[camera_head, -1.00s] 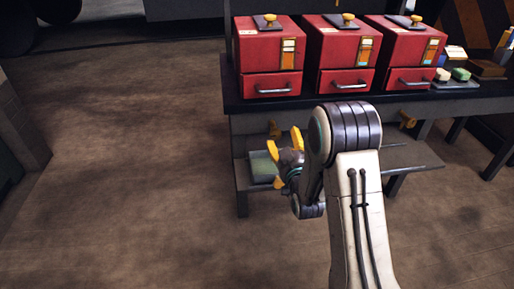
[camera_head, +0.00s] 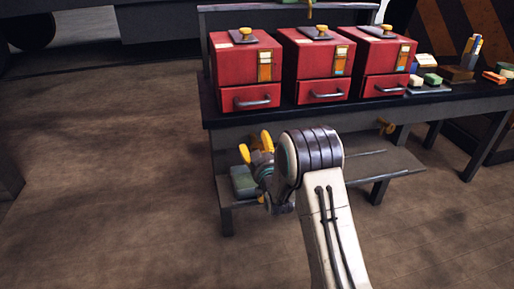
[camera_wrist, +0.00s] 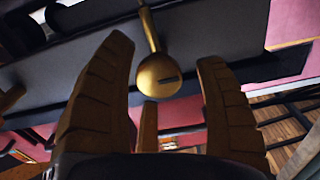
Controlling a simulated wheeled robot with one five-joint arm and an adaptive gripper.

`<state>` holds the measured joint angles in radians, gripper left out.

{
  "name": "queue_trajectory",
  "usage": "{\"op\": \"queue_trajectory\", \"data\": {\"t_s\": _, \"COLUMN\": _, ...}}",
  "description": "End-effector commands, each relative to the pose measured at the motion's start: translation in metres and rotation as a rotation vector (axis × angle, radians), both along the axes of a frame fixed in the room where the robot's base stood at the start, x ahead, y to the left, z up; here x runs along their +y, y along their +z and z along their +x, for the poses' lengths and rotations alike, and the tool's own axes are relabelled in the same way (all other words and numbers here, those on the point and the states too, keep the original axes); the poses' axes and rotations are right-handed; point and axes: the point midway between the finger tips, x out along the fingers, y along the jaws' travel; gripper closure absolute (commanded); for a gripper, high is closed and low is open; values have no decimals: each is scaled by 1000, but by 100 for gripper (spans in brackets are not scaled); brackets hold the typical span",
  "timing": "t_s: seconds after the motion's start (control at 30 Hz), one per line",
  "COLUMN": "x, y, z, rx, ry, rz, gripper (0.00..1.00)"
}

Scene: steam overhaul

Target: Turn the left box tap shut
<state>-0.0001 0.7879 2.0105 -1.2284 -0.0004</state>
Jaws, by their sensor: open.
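A brass tap (camera_wrist: 158,75) with a round, slotted body and a thin stem shows in the wrist view, between and just beyond the finger tips. I cannot tell whether any finger touches it. My gripper (camera_head: 262,141), with yellow fingers, is open below the bench's front edge, under the left red box (camera_head: 246,68). In the head view the left tap is hidden behind my gripper or cannot be told from its yellow fingers. The fingers (camera_wrist: 164,95) stand on either side of the tap in the wrist view.
Two more red boxes (camera_head: 317,66) (camera_head: 383,66) stand on the dark bench (camera_head: 300,115). Another brass tap (camera_head: 386,127) sticks out under its right part. The floor at left is clear.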

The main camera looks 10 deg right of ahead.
Motion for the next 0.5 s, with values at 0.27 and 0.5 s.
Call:
{"op": "queue_trajectory", "data": {"t_s": 0.27, "x": 0, "y": 0, "z": 3, "rx": 2, "ry": 0, "rz": 0, "gripper": 35}}
{"op": "queue_trajectory", "data": {"t_s": 0.5, "x": 0, "y": 0, "z": 3, "rx": 1, "ry": 0, "rz": 0, "gripper": 44}}
